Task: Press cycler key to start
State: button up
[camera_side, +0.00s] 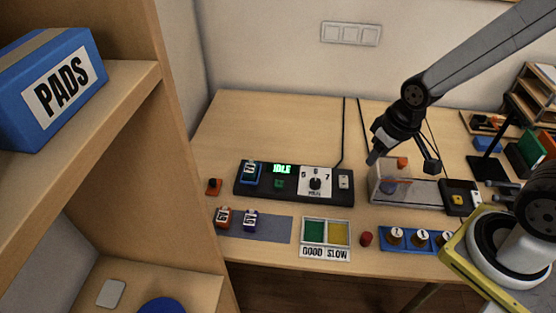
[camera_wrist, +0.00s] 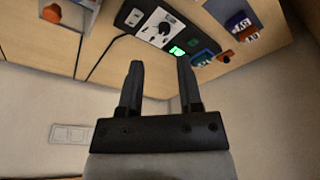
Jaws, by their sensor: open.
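The cycler (camera_side: 295,182) is a long black box on the table in the side view, with a lit green display (camera_side: 282,169) reading IDLE. A small green key (camera_side: 279,184) sits just below the display. A dial on a white plate marked 5, 6, 7 (camera_side: 315,181) is to its right. A servo in a blue holder (camera_side: 251,173) sits at the cycler's left end. My gripper (camera_side: 372,158) is in the air right of the cycler, apart from it. In the wrist view my gripper (camera_wrist: 159,64) is open and empty, and the glowing display (camera_wrist: 177,52) shows beyond the fingertips.
An orange button (camera_side: 213,186) stands left of the cycler. Orange (camera_side: 223,217) and purple (camera_side: 250,220) servos lie on a grey mat (camera_side: 275,229). A GOOD/SLOW tray (camera_side: 326,233) is in front. A clear-walled fixture (camera_side: 410,191) stands below my gripper. Cables run behind the cycler.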

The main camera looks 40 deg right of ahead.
grip_shut()
dwell(1.4)
